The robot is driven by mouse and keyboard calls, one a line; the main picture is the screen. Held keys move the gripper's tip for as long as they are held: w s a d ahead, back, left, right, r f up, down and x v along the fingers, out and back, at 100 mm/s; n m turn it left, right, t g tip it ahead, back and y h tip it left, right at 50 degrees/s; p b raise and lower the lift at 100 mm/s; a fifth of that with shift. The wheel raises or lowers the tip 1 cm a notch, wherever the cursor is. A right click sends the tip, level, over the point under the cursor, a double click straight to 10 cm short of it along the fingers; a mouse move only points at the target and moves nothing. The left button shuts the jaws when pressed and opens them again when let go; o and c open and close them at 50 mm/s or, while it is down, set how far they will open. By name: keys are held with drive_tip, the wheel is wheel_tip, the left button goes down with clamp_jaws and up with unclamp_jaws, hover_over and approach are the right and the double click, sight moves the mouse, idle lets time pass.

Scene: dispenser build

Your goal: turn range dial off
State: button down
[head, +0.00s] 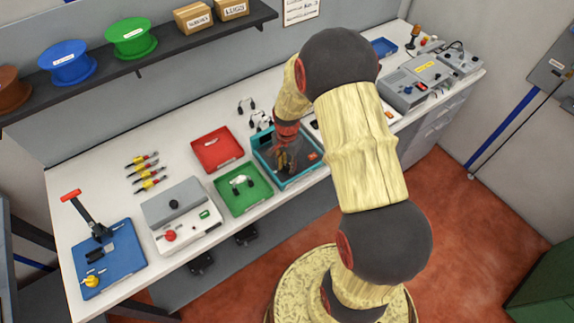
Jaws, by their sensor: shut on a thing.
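My gripper (286,160) hangs below my arm, over the teal-edged tray or fixture (309,180) near the front edge of the bench. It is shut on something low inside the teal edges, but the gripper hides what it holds. No range dial can be made out for sure. A round black knob (174,204) shows on the grey bench machine (182,213) to the left, well apart from my gripper. Grey instrument boxes (415,82) with small controls stand at the far right, and their controls are too small to read.
A red tray (217,148) and a green tray (243,198) sit left of the teal one. Yellow-handled tools (147,173) and a blue press (102,256) with a red lever are farther left. A shelf (150,62) with spools runs above. My arm hides part of the bench.

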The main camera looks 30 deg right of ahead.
sight(287, 165)
drive_tip(key=n, duration=0.5)
idle(0.6)
drive_tip(key=c, duration=1.5)
unclamp_jaws()
drive_tip(key=shift+r, duration=0.15)
wheel_tip(287, 165, up, 12)
drive_tip(key=shift+f, duration=0.1)
